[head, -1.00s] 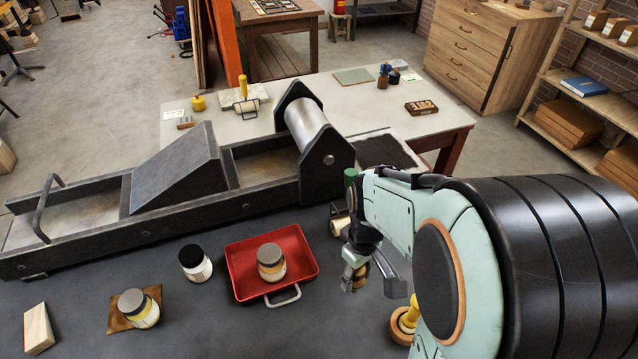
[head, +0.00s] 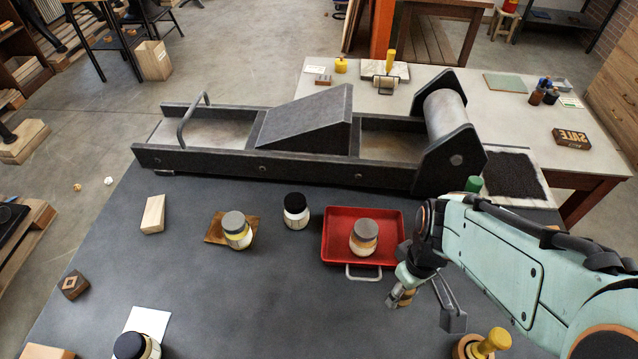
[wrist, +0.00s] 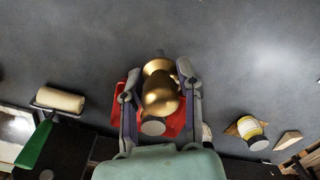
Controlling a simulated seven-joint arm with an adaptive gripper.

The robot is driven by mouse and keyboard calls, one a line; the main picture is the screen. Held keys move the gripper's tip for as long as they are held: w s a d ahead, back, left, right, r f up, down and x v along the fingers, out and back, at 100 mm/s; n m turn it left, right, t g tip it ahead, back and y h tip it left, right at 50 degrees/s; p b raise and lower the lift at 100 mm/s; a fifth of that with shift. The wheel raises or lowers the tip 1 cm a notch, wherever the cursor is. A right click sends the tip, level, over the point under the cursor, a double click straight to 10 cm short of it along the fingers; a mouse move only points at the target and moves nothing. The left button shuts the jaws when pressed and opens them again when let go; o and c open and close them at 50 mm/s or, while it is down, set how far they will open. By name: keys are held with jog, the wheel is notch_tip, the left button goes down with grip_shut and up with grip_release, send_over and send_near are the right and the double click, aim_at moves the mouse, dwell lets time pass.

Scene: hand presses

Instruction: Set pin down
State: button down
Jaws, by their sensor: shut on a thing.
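The pin (wrist: 160,92) is a shiny brass-coloured, rounded piece with a narrow waist. My gripper (wrist: 159,72) is shut on it, one finger on each side in the wrist view. In the head view my gripper (head: 424,296) hangs low over the dark table, just right of and nearer than the red tray. Only a small brass part of the pin (head: 406,298) shows there, beside a finger. I cannot tell whether its base touches the table.
The red tray (head: 334,247) holds a grey-lidded jar (head: 363,238). A yellow-knobbed wooden piece (head: 490,343) stands right of my gripper. The press (head: 300,165) lies behind. The front middle is bare.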

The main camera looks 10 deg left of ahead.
jog(key=s+a+n, duration=0.4)
jog(key=a+n, duration=0.1)
jog(key=a, duration=0.3)
jog(key=s+a+n, duration=0.4)
jog(key=a, duration=0.3)
jog(key=shift+w+a+f, duration=1.55)
jog(key=shift+a+f, duration=0.1)
jog(key=shift+f, duration=0.35)
jog(key=shift+w+a+f, duration=1.55)
jog(key=shift+a+f, duration=0.15)
jog(key=shift+f, duration=0.35)
jog(key=shift+w+a+f, duration=1.55)
jog(key=shift+a+f, duration=0.1)
jog(key=shift+f, duration=0.35)
jog(key=shift+f, duration=0.2)
jog(key=c, duration=0.7)
grip_release()
jog(key=shift+c, duration=0.2)
jog(key=shift+r, duration=0.1)
